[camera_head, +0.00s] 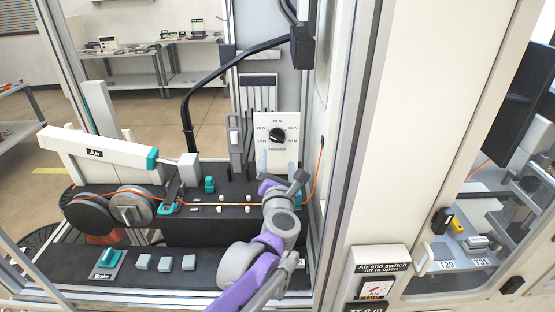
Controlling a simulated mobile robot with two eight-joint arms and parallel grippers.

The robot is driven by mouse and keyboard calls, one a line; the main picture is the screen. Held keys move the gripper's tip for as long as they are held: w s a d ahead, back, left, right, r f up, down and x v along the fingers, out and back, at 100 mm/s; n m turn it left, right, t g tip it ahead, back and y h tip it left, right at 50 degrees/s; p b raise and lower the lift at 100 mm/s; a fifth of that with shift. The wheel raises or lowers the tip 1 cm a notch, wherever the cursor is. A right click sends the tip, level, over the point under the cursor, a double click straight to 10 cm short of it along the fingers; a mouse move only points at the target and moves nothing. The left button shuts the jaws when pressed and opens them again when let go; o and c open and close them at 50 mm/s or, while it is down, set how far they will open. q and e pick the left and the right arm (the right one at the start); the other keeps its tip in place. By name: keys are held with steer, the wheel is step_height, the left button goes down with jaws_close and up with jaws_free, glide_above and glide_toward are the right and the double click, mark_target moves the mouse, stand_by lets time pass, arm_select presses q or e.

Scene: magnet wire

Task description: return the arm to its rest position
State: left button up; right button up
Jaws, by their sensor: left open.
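My left arm, purple and grey, reaches up from the bottom middle of the head view. Its left gripper (283,170) is open, with grey fingers spread just below the white tension dial panel (276,150). I see nothing held between the fingers. An orange wire (237,205) runs from the spools at the left across the black block and passes behind the gripper, then rises at the right. Whether the gripper touches the wire or block cannot be told. My right gripper is not in view.
A front ledge carries the teal brake switch (109,259) and several grey buttons. A metal frame post (345,150) and white cabinet panel (415,130) bound the right side.

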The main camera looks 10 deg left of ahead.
arm_select(q)
steer(key=s+d+f+m+g+h, duration=0.15)
steer(key=s+f+m+h, duration=0.25)
steer(key=s+m, duration=0.5)
steer(key=s+d+f+m+g+h, duration=0.1)
steer(key=s+f+m+g+h, duration=0.3)
steer(key=m, duration=0.9)
steer(key=s+a+f+m+g+y, duration=0.2)
steer(key=s+a+f+m+g, duration=0.1)
steer(key=s+f, duration=0.4)
steer(key=s+a+f+m+g+y, duration=0.2)
steer(key=s+a+f+m, duration=0.3)
steer(key=s, duration=0.5)
step_height(320, 180, down, 3)
steer(key=shift+s+a+r+m+g+y, duration=0.1)
steer(key=shift+s+a+m+g+y, duration=0.25)
steer(key=shift+m+g, duration=0.55)
